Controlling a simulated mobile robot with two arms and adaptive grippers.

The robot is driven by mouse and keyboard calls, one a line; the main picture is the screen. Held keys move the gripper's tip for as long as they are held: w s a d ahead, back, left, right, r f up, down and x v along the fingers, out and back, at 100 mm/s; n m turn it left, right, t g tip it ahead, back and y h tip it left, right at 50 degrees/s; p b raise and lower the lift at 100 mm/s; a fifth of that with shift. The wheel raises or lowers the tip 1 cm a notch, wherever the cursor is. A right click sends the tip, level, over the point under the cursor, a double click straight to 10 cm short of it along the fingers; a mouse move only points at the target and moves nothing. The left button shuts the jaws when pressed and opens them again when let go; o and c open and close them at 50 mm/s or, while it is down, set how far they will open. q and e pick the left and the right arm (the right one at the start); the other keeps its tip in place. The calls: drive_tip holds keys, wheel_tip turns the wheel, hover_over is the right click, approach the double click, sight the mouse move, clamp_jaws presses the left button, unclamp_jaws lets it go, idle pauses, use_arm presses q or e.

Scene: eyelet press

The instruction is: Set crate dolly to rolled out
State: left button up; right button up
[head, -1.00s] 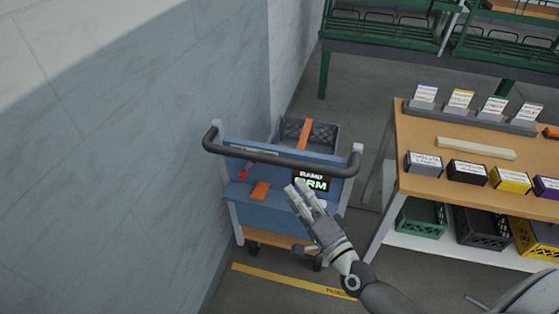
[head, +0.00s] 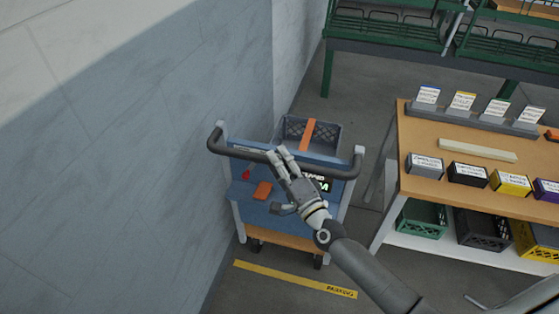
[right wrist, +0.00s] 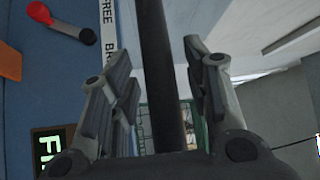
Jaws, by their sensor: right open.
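The crate dolly (head: 250,212) is a blue cart with a dark push handle (head: 330,168) across its near top edge. It stands beside the grey wall, behind a yellow floor line. My right gripper (head: 282,153) is at the middle of the handle. In the right wrist view the dark handle bar (right wrist: 160,70) runs between the two open fingers (right wrist: 158,85); I cannot tell whether they touch it. My left gripper is not in view.
A grey crate with an orange strap (head: 327,136) sits at the dolly's far end. The yellow line (head: 295,280) lies on open floor in front. A wooden table (head: 430,140) with labelled boxes stands to the right, a green rack (head: 390,48) behind. The wall (head: 130,150) is close on the left.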

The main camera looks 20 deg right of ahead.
drive_tip(key=shift+w, duration=0.1)
drive_tip(key=shift+c, duration=0.2)
clamp_jaws()
drive_tip(key=shift+a, duration=0.1)
